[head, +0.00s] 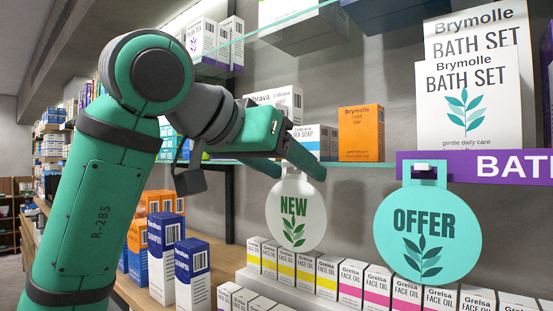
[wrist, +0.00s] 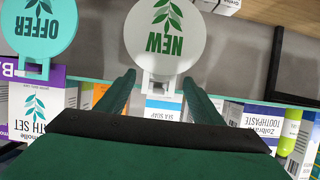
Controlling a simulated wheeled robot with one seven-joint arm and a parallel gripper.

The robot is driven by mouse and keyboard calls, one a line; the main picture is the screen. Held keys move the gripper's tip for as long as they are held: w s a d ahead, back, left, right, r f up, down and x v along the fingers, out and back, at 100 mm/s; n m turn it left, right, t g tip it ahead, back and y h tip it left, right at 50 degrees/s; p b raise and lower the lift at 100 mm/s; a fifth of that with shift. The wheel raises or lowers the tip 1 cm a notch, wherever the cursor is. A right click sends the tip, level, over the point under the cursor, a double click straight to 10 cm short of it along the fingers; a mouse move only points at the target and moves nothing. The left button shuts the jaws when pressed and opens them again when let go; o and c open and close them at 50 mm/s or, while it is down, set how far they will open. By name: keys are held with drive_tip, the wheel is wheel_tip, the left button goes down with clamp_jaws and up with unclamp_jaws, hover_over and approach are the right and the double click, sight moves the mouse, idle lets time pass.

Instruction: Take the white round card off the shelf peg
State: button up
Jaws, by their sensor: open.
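The white round card (head: 296,212) reads NEW above a green leaf print. It hangs at the glass shelf edge, and its narrow top tab shows below my gripper. In the wrist view the card (wrist: 165,42) appears upside down, with its tab (wrist: 159,84) running between my fingers. My gripper (head: 292,172) is open, one finger to each side of the tab. In the wrist view my gripper (wrist: 158,79) shows a gap between each finger and the tab. The peg itself is mostly hidden behind my gripper in the head view.
A teal round OFFER card (head: 427,238) hangs to the right on a purple shelf strip (head: 510,167). Face oil boxes (head: 328,275) stand in rows below the white card. An orange box (head: 360,132) and Bath Set boxes (head: 468,105) stand on the shelf.

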drive_tip(key=shift+x, duration=2.65)
drive_tip(key=shift+s+r, duration=0.1)
drive_tip(key=shift+s, duration=0.05)
drive_tip(key=c, duration=1.1)
